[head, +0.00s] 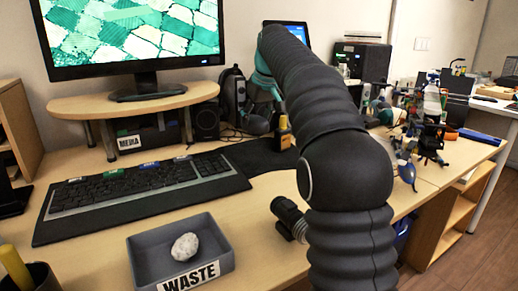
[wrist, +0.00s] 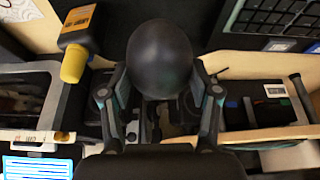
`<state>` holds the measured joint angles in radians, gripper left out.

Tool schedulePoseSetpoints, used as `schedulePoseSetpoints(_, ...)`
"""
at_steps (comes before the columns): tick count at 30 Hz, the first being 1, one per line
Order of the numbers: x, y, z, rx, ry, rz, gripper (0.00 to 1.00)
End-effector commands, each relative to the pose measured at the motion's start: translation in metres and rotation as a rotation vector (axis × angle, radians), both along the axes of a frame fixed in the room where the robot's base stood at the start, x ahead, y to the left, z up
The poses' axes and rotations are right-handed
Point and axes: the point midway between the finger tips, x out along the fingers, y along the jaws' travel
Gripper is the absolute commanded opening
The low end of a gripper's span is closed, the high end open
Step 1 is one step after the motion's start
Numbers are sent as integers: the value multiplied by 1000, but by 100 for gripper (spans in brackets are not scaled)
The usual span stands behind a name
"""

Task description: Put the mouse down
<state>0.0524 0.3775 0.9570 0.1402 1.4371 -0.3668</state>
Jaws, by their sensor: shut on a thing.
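The mouse (wrist: 160,60) is a smooth, dark, rounded body in the wrist view. My gripper (wrist: 160,85) is shut on it, with one finger at each side. In the head view my gripper is partly hidden behind my dark ribbed arm, above the back of the desk, and I cannot clearly make out the mouse there. A dark mat (head: 258,158) lies on the desk below, to the right of the keyboard (head: 145,190). The gap between mouse and mat cannot be told.
A yellow and dark bottle-like item (head: 284,133) stands by the mat; it also shows in the wrist view (wrist: 76,45). A monitor stand (head: 135,100) is at back left. A grey waste tray (head: 215,228) holds a crumpled white ball (head: 185,247). Clutter fills the desk's right.

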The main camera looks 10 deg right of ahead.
Motion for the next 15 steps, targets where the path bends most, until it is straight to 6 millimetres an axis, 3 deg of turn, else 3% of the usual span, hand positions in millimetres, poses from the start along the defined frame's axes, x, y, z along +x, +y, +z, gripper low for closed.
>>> schedulePoseSetpoints(4, -1, -4, -30, 0, 3, -6, 17)
schedulePoseSetpoints(15, -1, -6, -69, 0, 3, -8, 17)
